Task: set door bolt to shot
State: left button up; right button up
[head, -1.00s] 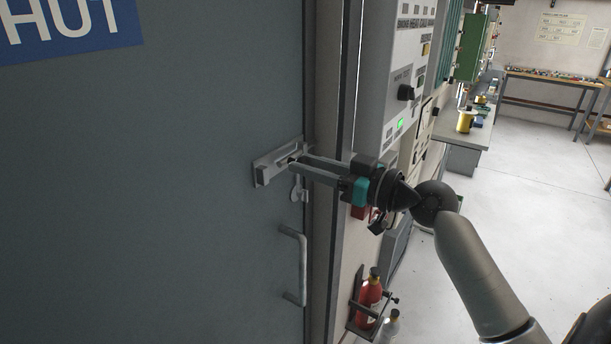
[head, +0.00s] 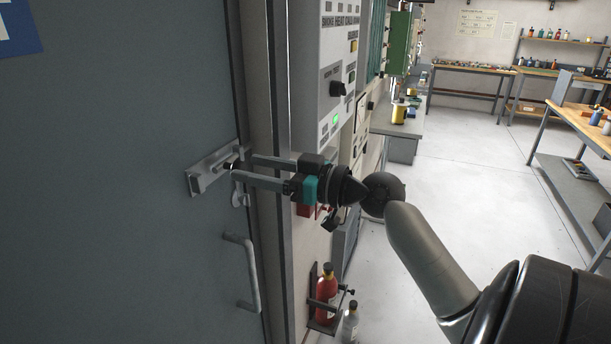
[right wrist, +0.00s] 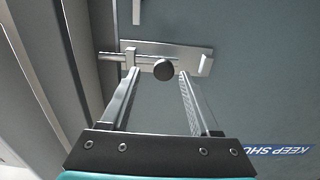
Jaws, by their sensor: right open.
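The grey door bolt (head: 205,172) is mounted on the dark grey door (head: 120,230), near its right edge. Its dark round knob (right wrist: 163,70) shows in the right wrist view in front of the bolt plate (right wrist: 190,50). The bolt's rod (right wrist: 112,57) runs from the plate toward the door frame; whether it enters a keep is unclear. My right gripper (head: 242,168) is open and empty at the bolt. In the right wrist view its fingertips (right wrist: 158,73) lie either side of the knob, with gaps showing. My left gripper is out of view.
A door handle (head: 247,272) is below the bolt. Right of the door frame (head: 268,200) are a control panel (head: 335,75) and a red extinguisher-like bottle (head: 326,292) on a bracket. Clear floor (head: 470,170) extends toward workbenches.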

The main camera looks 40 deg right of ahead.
jog(key=b+v, duration=0.4)
jog(key=v, duration=0.9)
jog(key=shift+s, duration=0.3)
jog(key=shift+d+f, duration=0.1)
